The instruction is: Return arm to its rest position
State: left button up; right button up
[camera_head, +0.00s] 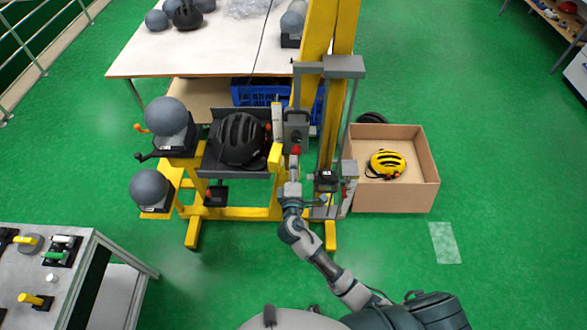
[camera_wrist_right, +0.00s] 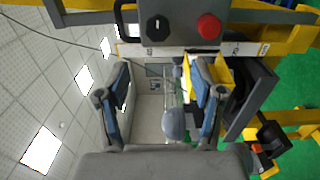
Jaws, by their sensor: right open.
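My right arm reaches up from the bottom of the head view to the front of the yellow drop tower (camera_head: 318,60). My right gripper (camera_head: 295,168) is just below a grey control box (camera_head: 296,130) with a red button (camera_head: 296,151). In the right wrist view the two fingers of the right gripper (camera_wrist_right: 161,88) are spread apart with nothing between them. The control box (camera_wrist_right: 182,22), its red button (camera_wrist_right: 209,27) and a dark knob (camera_wrist_right: 157,27) are beyond the fingertips. Whether a finger touches the box cannot be told. My left gripper is not in view.
A black helmet (camera_head: 241,140) rests on the tower's tray, beside grey headforms (camera_head: 166,115). A wooden box (camera_head: 395,200) with a yellow helmet (camera_head: 386,164) stands right. A workbench (camera_head: 88,275) is at lower left, a table (camera_head: 140,60) behind. Green floor is clear at right.

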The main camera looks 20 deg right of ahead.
jog(key=shift+s, duration=0.2)
dwell(0.4)
notch_tip(320, 180, down, 23)
jog(key=s+g+y+b, duration=0.1)
jog(key=s+g+y, duration=0.2)
jog(key=g, duration=0.2)
jog(key=s+d+f+m+g, duration=0.2)
jog(key=s+f, duration=0.3)
jog(key=f, duration=0.4)
jog(key=s+d+f+m+g, duration=0.1)
jog(key=s+f+g, duration=0.1)
jog(key=s+f, duration=0.5)
jog(key=s+d+f+m+g, duration=0.2)
jog(key=s+f, duration=0.6)
jog(key=s, duration=0.4)
jog(key=s+d+f+m+g+y+b, duration=0.1)
jog(key=s+d+f+m+g, duration=0.1)
jog(key=s+f, duration=0.5)
jog(key=s+d+f+m+g+y+b, duration=0.1)
jog(key=s+f+m, duration=0.4)
jog(key=s, duration=1.2)
notch_tip(320, 180, down, 4)
jog(key=shift+d+r+m+g, duration=0.25)
jog(key=shift+d+g, duration=0.5)
jog(key=shift+g, duration=0.45)
